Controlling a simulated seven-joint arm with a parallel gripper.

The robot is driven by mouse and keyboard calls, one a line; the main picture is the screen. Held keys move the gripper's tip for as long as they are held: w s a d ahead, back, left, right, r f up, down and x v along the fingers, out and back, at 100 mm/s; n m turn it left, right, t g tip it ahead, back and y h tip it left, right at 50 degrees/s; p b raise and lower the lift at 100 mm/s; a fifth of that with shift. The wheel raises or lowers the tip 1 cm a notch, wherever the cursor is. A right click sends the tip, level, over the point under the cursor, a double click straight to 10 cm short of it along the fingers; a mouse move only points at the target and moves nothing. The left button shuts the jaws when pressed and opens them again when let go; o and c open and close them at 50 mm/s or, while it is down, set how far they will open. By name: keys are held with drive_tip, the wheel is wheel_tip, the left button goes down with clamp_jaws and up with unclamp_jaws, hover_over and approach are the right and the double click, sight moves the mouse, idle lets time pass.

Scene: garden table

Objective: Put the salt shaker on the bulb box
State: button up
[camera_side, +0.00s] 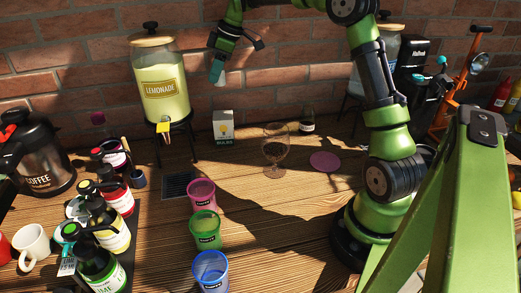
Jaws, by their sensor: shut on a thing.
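My gripper (222,58) is raised high in front of the brick wall and is shut on a small pale, bluish thing, which looks like the salt shaker (216,71). Its details are too small to make out. The bulb box (223,128) is a small grey-white box with a yellow bulb picture and a dark lower band. It stands upright on the wooden table near the wall. The held shaker is well above the box, apart from it, and a little to its left in the picture.
A lemonade dispenser (161,88) stands left of the box. A stemmed glass (275,150), a small dark bottle (307,122) and a pink disc (324,161) are to its right. Pink (201,196), green (205,230) and blue (210,272) cups stand in front. Bottles and a coffee pot (38,155) crowd the left.

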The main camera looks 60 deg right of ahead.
wheel_tip(320, 180, down, 10)
drive_tip(key=shift+a+r, duration=0.15)
idle(0.4)
drive_tip(key=shift+f, duration=0.2)
drive_tip(key=o, duration=1.1)
